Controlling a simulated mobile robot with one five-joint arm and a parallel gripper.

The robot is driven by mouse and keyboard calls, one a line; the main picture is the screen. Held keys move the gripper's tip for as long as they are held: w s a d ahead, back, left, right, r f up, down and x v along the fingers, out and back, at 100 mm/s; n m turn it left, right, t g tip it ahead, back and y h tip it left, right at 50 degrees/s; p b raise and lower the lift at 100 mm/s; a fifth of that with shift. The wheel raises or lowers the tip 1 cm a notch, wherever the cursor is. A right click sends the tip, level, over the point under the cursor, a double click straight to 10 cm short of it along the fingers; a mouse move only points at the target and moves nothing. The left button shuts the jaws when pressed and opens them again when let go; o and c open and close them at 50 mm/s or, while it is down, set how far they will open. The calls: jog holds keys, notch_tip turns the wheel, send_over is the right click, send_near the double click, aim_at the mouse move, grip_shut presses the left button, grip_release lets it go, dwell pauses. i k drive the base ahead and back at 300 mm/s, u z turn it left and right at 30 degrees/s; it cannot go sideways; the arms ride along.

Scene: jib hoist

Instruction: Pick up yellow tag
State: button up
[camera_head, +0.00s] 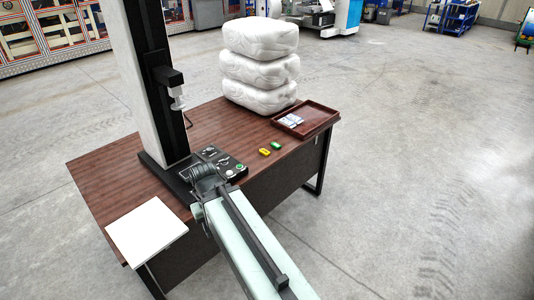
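A small yellow tag (265,152) lies flat on the brown wood-topped table (110,165), toward its right side. A small green tag (276,145) lies just behind and to the right of it, close beside it. Nothing covers the yellow tag. I can make out no gripper fingers in the head view, and nothing is seen touching either tag.
A dark red tray (318,118) holding a pale packet is behind the tags. Stacked white bundles (260,68) stand at the back. A tall column (130,70), black control panel (225,163) and white plate (146,232) are left.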

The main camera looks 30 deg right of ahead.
aim_at(264, 152)
jog(key=z, duration=0.05)
jog(key=i, duration=0.95)
jog(key=u, duration=0.05)
